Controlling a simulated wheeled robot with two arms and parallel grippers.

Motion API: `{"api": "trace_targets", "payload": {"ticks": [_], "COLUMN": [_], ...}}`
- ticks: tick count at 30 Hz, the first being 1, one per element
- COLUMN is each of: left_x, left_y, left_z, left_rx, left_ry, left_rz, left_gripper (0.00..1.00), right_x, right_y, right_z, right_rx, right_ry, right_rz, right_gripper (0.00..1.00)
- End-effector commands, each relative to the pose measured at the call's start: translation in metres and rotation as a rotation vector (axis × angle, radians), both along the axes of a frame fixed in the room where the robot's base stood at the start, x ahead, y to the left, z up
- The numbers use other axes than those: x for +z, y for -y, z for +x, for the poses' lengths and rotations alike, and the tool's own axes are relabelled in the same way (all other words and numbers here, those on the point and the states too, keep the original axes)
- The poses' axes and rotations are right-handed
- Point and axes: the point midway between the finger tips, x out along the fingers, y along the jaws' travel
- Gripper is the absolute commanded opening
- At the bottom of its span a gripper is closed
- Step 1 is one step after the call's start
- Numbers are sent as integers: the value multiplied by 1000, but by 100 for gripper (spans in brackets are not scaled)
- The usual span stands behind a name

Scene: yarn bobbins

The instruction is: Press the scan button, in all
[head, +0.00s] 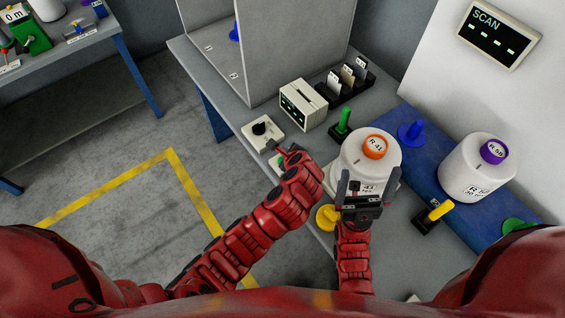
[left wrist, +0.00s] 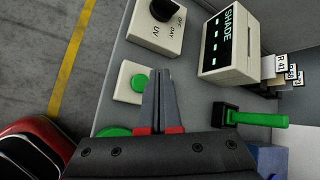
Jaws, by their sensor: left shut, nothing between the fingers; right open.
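A pale plate with a round green button (left wrist: 139,82) lies on the bench in the left wrist view; no label on it is readable. In the head view that plate (head: 262,163) is partly hidden by my left gripper (head: 284,149). My left gripper (left wrist: 163,74) is shut and empty, its tips just right of the green button; I cannot tell whether they touch. A SCAN display (head: 498,33) shows green dashes.
A UV knob box (head: 263,132), SHADE display (head: 303,104) and green lever (head: 344,120) stand close beyond my left gripper. A second bobbin (head: 478,168), R 58, stands on the blue strip (head: 428,160). A yellow lever (head: 438,212) is right of my right gripper.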

Motion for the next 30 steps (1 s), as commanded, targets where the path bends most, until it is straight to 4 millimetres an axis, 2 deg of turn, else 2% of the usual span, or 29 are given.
{"api": "trace_targets", "payload": {"ticks": [1,7,30], "left_x": [-12,-28,-29], "left_y": [0,0,-1], "left_z": [0,0,0], "left_rx": [0,2,2], "left_ry": [-1,0,0], "left_rz": [2,0,-1], "left_gripper": [0,0,0], "right_x": [-9,-17,-17], "right_y": [0,0,0], "right_z": [0,0,0], "right_rx": [0,0,0], "right_ry": [0,0,0], "right_rz": [0,0,0], "right_gripper": [100,100,100]}}
